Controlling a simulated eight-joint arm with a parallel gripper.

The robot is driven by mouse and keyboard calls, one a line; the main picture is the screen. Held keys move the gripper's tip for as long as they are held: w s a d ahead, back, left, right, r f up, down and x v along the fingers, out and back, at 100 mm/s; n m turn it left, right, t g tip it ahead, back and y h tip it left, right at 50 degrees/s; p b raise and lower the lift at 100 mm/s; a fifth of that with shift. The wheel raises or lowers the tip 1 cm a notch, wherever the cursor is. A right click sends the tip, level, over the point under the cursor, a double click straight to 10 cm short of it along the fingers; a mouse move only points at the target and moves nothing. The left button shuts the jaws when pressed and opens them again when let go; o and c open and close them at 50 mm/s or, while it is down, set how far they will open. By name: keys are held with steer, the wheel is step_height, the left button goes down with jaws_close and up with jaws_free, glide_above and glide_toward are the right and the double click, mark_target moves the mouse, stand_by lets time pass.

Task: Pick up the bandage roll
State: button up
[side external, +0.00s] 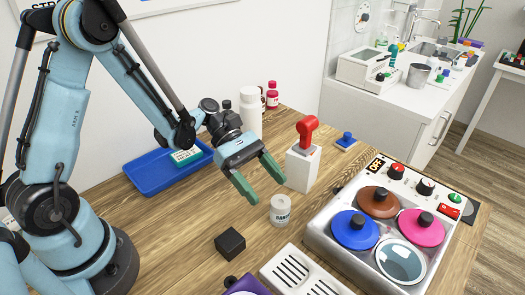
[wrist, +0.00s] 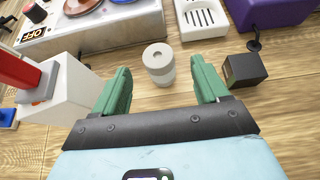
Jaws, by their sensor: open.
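My gripper (side external: 262,184) is open and empty, with green fingers. It is above and a little behind the roll in the side view. In the wrist view the roll (wrist: 158,62) stands ahead of my gripper (wrist: 160,82), between the lines of the two fingers, with the hole in its top showing. The fingers do not appear to touch it.
A white box with a red joystick (side external: 303,165) stands close to the right finger. A black cube (side external: 230,242), a white slotted block (side external: 300,273) and a cooker-like panel with coloured lids (side external: 330,212) surround the roll. A blue tray (side external: 150,178) lies at the left.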

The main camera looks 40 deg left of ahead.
mark_target(279, 200)
steer(key=shift+x, duration=2.85)
steer(key=shift+w+r, duration=0.1)
steer(key=shift+r, duration=0.1)
steer(key=c, duration=1.1)
